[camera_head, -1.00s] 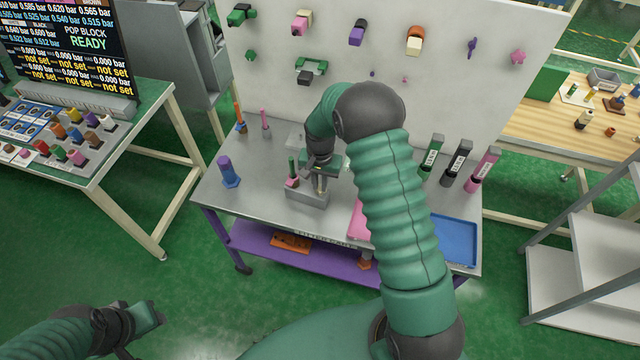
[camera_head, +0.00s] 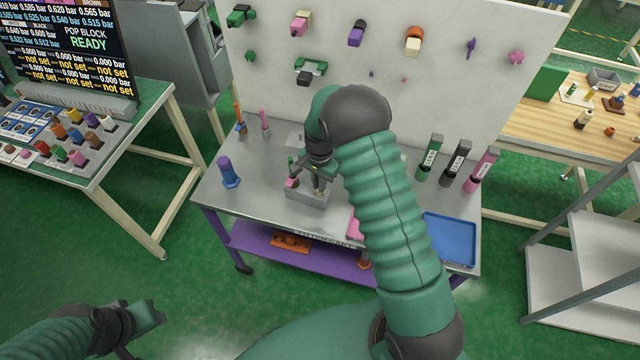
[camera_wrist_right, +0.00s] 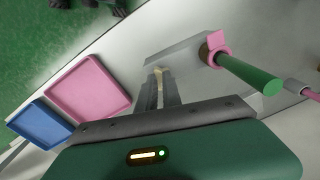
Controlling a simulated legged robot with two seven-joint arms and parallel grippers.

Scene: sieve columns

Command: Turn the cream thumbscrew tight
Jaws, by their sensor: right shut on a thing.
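My right gripper (camera_head: 318,190) points down over a grey block (camera_head: 308,198) on the metal bench. In the right wrist view its fingers (camera_wrist_right: 158,88) are close together, shut on the small cream thumbscrew (camera_wrist_right: 158,70), whose top shows at the fingertips. The fingers hide most of the thumbscrew. A pink collar (camera_wrist_right: 215,48) with a green rod (camera_wrist_right: 250,75) stands on the same block, beside the gripper and apart from it. My left gripper (camera_head: 145,318) hangs at the lower left, away from the bench; its fingers are unclear.
A purple-blue post (camera_head: 229,172) stands left of the block. A pink tray (camera_wrist_right: 88,90) and a blue tray (camera_head: 449,240) lie to the right. Labelled green, black and pink holders (camera_head: 458,162) stand at the back right. A white pegboard (camera_head: 440,90) rises behind the bench.

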